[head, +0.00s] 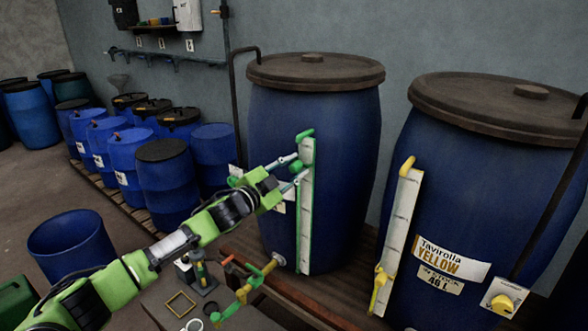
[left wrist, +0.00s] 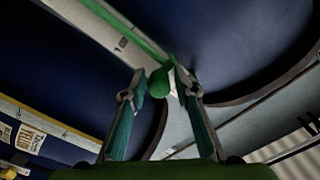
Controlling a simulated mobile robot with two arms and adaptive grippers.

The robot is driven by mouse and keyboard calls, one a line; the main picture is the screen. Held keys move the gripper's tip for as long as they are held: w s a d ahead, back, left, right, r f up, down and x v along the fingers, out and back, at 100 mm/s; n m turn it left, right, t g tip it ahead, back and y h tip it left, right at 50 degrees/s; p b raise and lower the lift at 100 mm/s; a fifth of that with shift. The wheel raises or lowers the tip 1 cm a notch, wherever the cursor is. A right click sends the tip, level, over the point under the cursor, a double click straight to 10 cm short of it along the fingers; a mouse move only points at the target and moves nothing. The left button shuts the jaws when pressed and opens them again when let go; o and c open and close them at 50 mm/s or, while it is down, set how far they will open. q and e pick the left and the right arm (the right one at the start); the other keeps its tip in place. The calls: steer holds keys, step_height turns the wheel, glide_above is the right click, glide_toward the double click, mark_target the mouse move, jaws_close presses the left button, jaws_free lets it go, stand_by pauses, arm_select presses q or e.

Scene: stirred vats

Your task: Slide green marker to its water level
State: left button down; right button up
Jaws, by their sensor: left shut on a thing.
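The green marker (head: 297,166) is on the white gauge strip (head: 306,215) with green edging, on the front of the middle blue vat (head: 345,135). It sits in the upper part of the strip, a little below the green top end. My left gripper (head: 296,169) reaches in from the left, with its fingertips at the marker. In the left wrist view the marker's round green knob (left wrist: 160,83) lies between the two fingertips, which are shut on it. I cannot make out a water level on the strip. My right gripper is not in view.
A second blue vat (head: 455,215) with a yellow gauge stands at the right; its yellow marker (head: 381,277) is low. A tap (head: 262,270) projects below the middle vat. Several blue drums (head: 165,185) stand at the left, with an open blue bin (head: 70,240) in front.

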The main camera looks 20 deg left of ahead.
arm_select(q)
steer(key=c, duration=1.9)
jaws_free()
steer(key=shift+f, duration=0.1)
steer(key=shift+v, duration=5.95)
